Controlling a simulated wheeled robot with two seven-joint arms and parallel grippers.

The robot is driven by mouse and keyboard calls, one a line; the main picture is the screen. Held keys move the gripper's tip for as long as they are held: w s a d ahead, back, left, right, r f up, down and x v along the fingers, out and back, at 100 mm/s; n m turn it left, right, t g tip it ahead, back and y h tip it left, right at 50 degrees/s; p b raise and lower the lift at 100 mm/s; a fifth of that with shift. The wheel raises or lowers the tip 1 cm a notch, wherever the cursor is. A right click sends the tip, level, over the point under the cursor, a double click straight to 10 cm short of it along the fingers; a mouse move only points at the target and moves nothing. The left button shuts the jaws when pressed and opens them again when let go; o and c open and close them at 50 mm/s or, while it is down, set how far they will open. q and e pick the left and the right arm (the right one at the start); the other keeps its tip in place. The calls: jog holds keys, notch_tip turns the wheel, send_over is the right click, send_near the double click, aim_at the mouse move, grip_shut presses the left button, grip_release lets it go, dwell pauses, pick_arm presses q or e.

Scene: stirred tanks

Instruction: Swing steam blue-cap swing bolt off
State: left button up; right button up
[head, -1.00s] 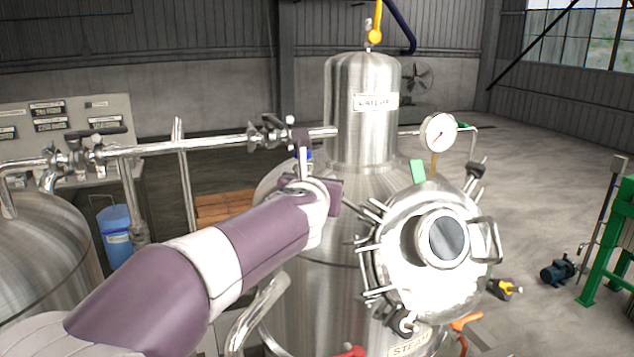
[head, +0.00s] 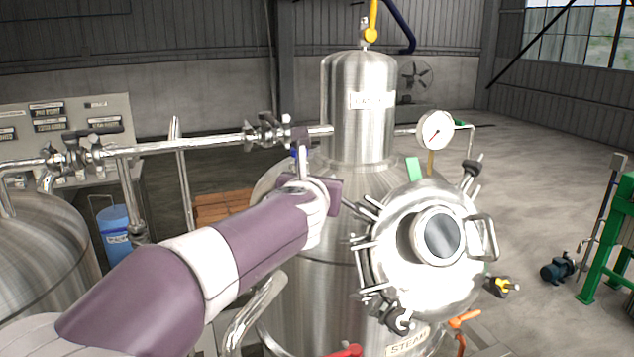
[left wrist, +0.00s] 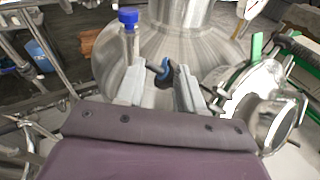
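The steam tank (head: 405,343) has a round lid (head: 385,262) ringed with swing bolts, some with black knobs. A blue cap (left wrist: 128,18) on a silver stem stands up beyond my left gripper's left finger in the left wrist view. A bit of blue (head: 294,153) shows beside the finger in the head view. My left gripper (left wrist: 160,88) has its fingers apart. A black piece with a blue curved part (left wrist: 165,68) shows between the fingertips; I cannot tell whether they touch it. My right gripper is not in view.
A pipe with valves (head: 200,143) runs behind my left arm. A pressure gauge (head: 435,130) and a green bar (head: 413,168) stand near the lid. Another tank (head: 40,250) is at the left. Open floor lies to the right.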

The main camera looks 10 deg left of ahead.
pick_arm(q)
jog(key=s+r+b, duration=0.1)
jog(key=s+r, duration=0.1)
jog(key=s, duration=1)
jog(key=shift+a+b, duration=0.3)
jog(key=shift+b, duration=0.1)
jog(key=shift+w, duration=0.1)
jog(key=shift+r, duration=0.1)
